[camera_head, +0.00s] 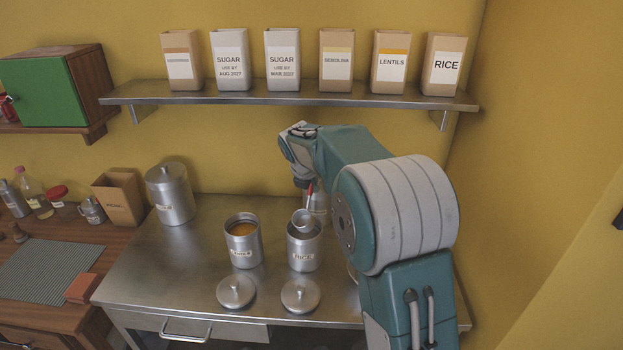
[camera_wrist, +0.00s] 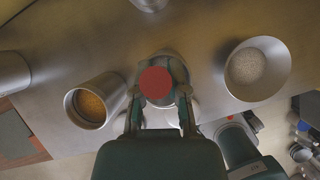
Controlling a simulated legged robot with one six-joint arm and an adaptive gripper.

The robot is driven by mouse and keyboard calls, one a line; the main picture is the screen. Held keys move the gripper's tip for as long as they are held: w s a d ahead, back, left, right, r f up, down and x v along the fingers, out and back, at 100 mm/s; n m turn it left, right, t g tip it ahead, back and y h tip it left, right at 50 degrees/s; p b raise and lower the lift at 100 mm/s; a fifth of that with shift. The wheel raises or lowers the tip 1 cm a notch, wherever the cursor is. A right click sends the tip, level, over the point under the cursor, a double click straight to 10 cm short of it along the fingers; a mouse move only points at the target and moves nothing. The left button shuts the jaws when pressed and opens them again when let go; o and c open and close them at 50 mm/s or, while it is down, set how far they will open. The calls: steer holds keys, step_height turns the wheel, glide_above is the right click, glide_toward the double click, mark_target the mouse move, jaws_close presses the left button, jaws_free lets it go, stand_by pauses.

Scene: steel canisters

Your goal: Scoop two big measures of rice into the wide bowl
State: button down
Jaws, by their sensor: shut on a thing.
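My gripper (camera_head: 309,184) is shut on the red-ended handle of a metal scoop (camera_head: 303,218). The scoop's cup is at the mouth of the open steel canister labelled RICE (camera_head: 303,252); whether it holds rice I cannot tell. In the wrist view my gripper's fingers (camera_wrist: 158,108) stand either side of the red handle end (camera_wrist: 156,86), which hides most of what is below. A wide bowl (camera_wrist: 232,90) with white grains in it (camera_wrist: 246,67) stands to the right in the wrist view. My arm hides it in the head view.
An open canister with orange contents (camera_head: 243,251) stands left of the rice canister. Two round lids (camera_head: 236,291) (camera_head: 300,295) lie in front. A large lidded canister (camera_head: 170,196) stands at the back left. Packets line the wall shelf (camera_head: 295,99).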

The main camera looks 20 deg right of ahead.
step_height(320, 180, down, 10)
steer(key=shift+r, duration=0.2)
stand_by(0.8)
steer(key=shift+s+f, duration=0.1)
steer(key=shift+f, duration=0.05)
stand_by(0.7)
steer(key=shift+w+d+r, duration=0.1)
steer(key=shift+r, duration=2.85)
steer(key=shift+w+r, duration=0.1)
steer(key=shift+r, duration=2.8)
steer(key=shift+w+d+r+g+y, duration=0.3)
steer(key=shift+d+r+g+y, duration=0.15)
steer(key=shift+g+y, duration=0.2)
steer(key=shift+w+d+r+g+y, duration=0.3)
steer(key=shift+r+g+y, duration=0.1)
steer(key=shift+g+y, duration=0.2)
